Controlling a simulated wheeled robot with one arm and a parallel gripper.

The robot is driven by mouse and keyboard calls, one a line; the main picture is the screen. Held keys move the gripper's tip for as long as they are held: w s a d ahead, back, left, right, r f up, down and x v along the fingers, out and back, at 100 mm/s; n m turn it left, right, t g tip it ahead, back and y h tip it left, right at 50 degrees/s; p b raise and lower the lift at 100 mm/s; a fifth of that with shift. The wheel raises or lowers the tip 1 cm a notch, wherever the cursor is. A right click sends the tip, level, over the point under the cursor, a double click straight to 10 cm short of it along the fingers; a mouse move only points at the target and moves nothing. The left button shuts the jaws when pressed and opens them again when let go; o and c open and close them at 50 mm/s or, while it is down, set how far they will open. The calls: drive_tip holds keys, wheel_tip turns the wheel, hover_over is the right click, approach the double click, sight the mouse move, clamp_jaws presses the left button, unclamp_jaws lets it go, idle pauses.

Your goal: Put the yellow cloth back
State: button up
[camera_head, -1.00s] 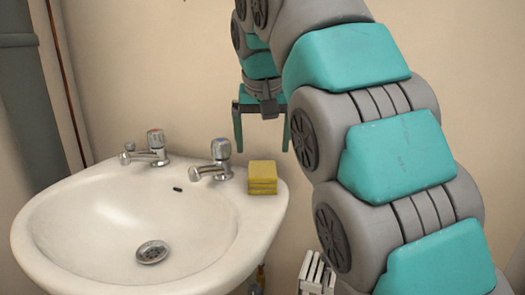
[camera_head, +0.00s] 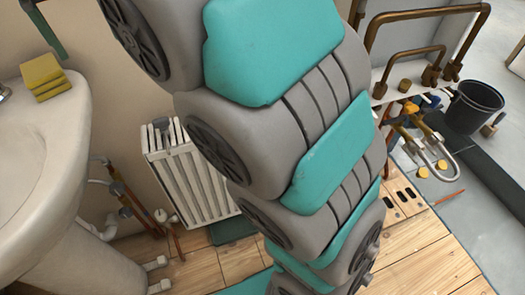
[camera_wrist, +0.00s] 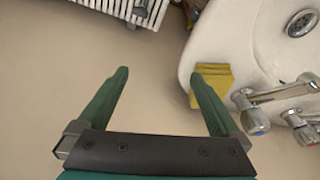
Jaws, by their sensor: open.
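The yellow cloth (camera_head: 46,78) is a folded, layered stack on the back corner of the white sink in the head view, at the left edge. It also shows in the wrist view (camera_wrist: 215,72), right beside the tip of my gripper's right finger, which overlaps part of it. My gripper (camera_wrist: 160,76) is open, with nothing between its green fingers. In the head view only part of a finger shows at the upper left, above the cloth. I cannot tell whether it touches the cloth.
The sink (camera_head: 50,165) has taps (camera_wrist: 255,105) close to the cloth. A white radiator (camera_head: 190,175) and pipes stand beside the sink. Copper pipework (camera_head: 425,60) and a black bucket (camera_head: 473,105) are at the right. The wooden floor (camera_head: 430,265) has bare room in front.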

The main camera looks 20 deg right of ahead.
drive_tip(key=s+d+f+m+g, duration=0.1)
drive_tip(key=s+d+f, duration=0.5)
drive_tip(key=d+f, duration=0.15)
drive_tip(key=s+d+f+m+g, duration=0.1)
drive_tip(key=s+d+f+g, duration=0.1)
drive_tip(key=s+d+f, duration=0.5)
drive_tip(key=s+d+f+g, duration=0.1)
drive_tip(key=s+d+f, duration=0.2)
drive_tip(key=s+f, duration=0.3)
drive_tip(key=s+d+f+g, duration=0.1)
drive_tip(key=s+d+f, duration=0.3)
drive_tip(key=s, duration=0.6)
wheel_tip(320, 180, down, 3)
drive_tip(key=shift+s+r, duration=0.15)
drive_tip(key=shift+r, duration=0.05)
